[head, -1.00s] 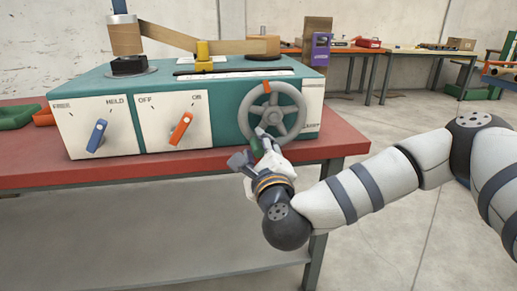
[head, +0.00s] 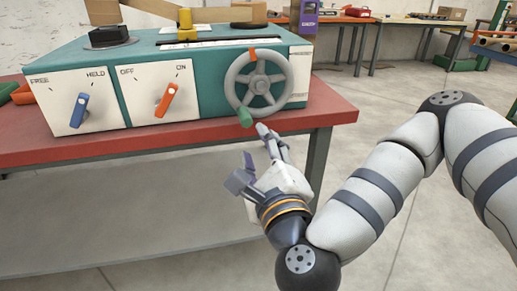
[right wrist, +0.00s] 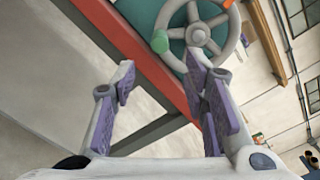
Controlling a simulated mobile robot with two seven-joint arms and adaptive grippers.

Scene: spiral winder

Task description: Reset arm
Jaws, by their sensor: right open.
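My right gripper (head: 255,156) is open and empty, below and in front of the machine's grey handwheel (head: 259,83), apart from it. In the right wrist view the spread fingers of the right gripper (right wrist: 165,90) have nothing between them. My left gripper is not in view.
The teal winder (head: 215,89) stands on a red-topped table (head: 180,138). Its front has a blue switch lever (head: 79,110) and an orange one (head: 166,99). The table's front edge lies close to my right gripper. Open floor (head: 400,110) lies to the right.

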